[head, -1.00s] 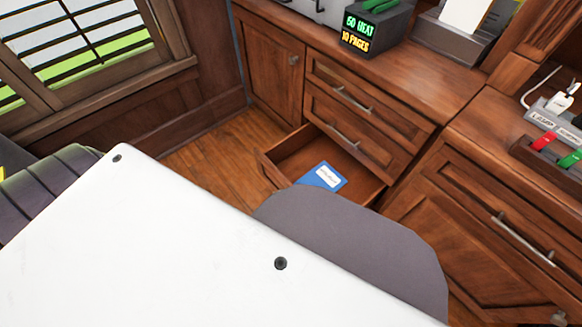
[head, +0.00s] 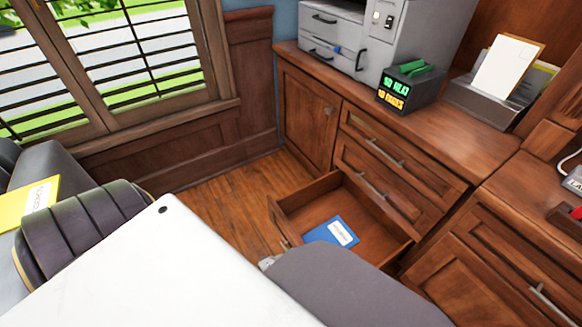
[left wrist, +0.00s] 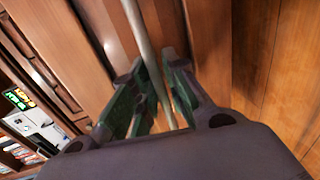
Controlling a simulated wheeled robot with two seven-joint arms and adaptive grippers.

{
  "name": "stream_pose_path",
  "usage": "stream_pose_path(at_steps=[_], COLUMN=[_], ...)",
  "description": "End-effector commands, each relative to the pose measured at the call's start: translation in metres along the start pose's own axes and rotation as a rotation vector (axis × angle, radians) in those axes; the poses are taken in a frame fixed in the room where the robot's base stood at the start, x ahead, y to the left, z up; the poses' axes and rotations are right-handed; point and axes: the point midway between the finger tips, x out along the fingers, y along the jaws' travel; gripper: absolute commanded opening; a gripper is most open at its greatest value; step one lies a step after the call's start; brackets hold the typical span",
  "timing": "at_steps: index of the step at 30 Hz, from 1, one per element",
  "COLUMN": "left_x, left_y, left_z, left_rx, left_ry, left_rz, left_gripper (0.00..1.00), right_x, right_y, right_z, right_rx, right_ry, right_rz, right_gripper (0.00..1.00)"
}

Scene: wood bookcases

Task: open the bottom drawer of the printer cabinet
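The printer cabinet (head: 310,115) stands against the wall in the head view. Its bottom drawer (head: 303,190) is pulled well out, with a blue item with a white label (head: 333,231) lying inside. My arm hides the drawer's front and handle in the head view. In the left wrist view, my left gripper (left wrist: 152,62) has its green-padded fingers on both sides of a pale bar handle (left wrist: 144,30) and is closed in around it. My right gripper is in neither current view.
A grey printer (head: 375,30), a dark box with lit text (head: 412,85) and a paper tray (head: 490,98) stand on the cabinet top. Bare wood floor (head: 215,200) lies between the window wall and the drawer.

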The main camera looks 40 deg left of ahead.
Motion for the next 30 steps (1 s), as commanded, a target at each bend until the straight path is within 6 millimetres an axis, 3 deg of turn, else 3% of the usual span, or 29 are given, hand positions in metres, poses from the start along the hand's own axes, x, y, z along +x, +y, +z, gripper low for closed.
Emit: stream_pose_path(at_steps=[3,17,30], left_x=[0.0,-0.003,-0.041], left_y=[0.0,0.0,0.0], left_z=[0.0,0.001,0.001], left_rx=[0.0,0.0,0.001], left_ry=[0.0,-0.001,-0.001], left_rz=[0.001,0.002,0.001], left_gripper=[0.3,0.3,0.3], right_x=[0.0,0.0,0.0], right_y=[0.0,0.002,0.002], right_z=[0.0,0.001,0.001], right_rx=[0.0,-0.011,-0.008], right_ry=[0.001,-0.002,-0.002], right_rz=[0.0,0.003,0.003], right_gripper=[0.0,0.0,0.0])
